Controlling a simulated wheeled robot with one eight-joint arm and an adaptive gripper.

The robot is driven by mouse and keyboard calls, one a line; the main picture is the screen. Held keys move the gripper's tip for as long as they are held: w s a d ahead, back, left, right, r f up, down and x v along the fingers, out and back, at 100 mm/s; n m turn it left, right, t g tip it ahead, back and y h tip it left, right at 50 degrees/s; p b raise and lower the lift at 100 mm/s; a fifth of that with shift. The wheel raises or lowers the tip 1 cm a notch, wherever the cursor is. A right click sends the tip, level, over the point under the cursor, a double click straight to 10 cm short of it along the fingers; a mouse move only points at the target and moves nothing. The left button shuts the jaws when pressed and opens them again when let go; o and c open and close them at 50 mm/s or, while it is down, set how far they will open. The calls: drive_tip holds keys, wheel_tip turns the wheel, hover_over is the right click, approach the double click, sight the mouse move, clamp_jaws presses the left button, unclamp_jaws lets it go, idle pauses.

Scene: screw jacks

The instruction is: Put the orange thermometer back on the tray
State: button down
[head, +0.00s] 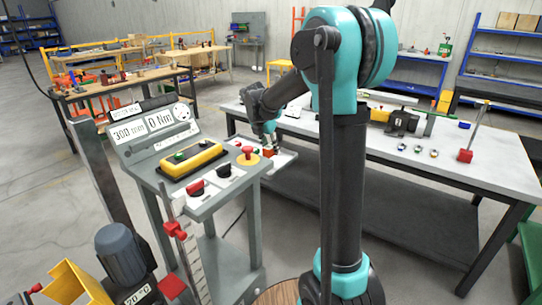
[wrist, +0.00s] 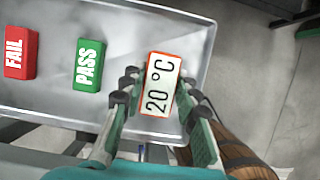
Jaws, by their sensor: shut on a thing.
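The orange thermometer (wrist: 160,84) is a small block with an orange rim and a white face reading "20 °C". My gripper (wrist: 155,98) is shut on it, with one finger on each side in the wrist view. The pale grey tray (wrist: 45,98) lies below, and the thermometer is over its right part, near the right rim. I cannot tell whether it touches the tray floor. In the head view, my gripper (head: 268,146) is over the tray (head: 286,160), behind the control console, with the orange block at its tips.
A green PASS block (wrist: 88,65) and a red FAIL block (wrist: 21,52) are on the tray, left of the thermometer. The control console (head: 182,150) stands close in front of the tray. A long workbench (head: 470,165) is to the right. A wooden barrel-like thing (wrist: 235,155) is below right.

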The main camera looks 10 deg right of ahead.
sight(271, 155)
drive_tip(key=shift+f, duration=1.75)
drive_tip(key=c, duration=1.1)
unclamp_jaws()
drive_tip(key=shift+c, duration=0.2)
drive_tip(key=v, duration=1.2)
